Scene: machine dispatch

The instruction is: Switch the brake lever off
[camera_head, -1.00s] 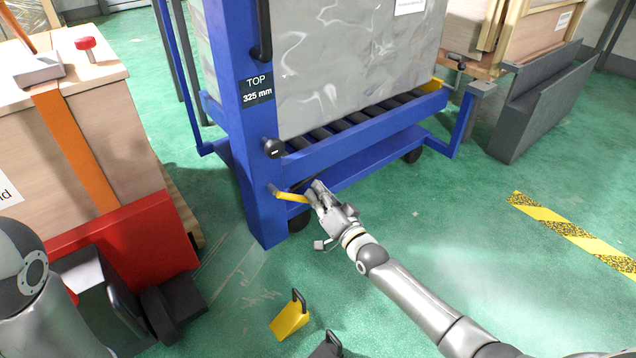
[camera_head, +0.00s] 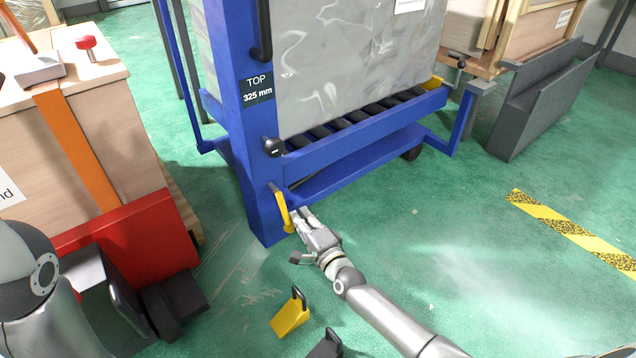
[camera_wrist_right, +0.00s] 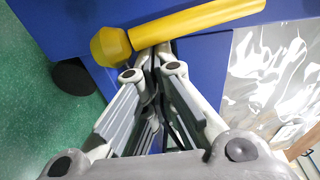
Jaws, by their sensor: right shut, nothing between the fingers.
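The yellow brake lever (camera_head: 283,210) is on the lower front of the blue cart post and hangs steeply downward from its pivot. My right gripper (camera_head: 302,214) is shut and empty, just right of the lever's lower part. In the right wrist view the lever (camera_wrist_right: 200,22) lies across the top, with its thick yellow end (camera_wrist_right: 110,46) at the left. The shut fingertips (camera_wrist_right: 150,72) are just below it in that view. I cannot tell whether they touch it. My left gripper is not in view; only part of my left arm shows.
The blue cart (camera_head: 340,157) carries a large wrapped grey load (camera_head: 350,60). A yellow wedge (camera_head: 290,318) with a black handle lies on the green floor below my right gripper. The floor at right is mostly clear.

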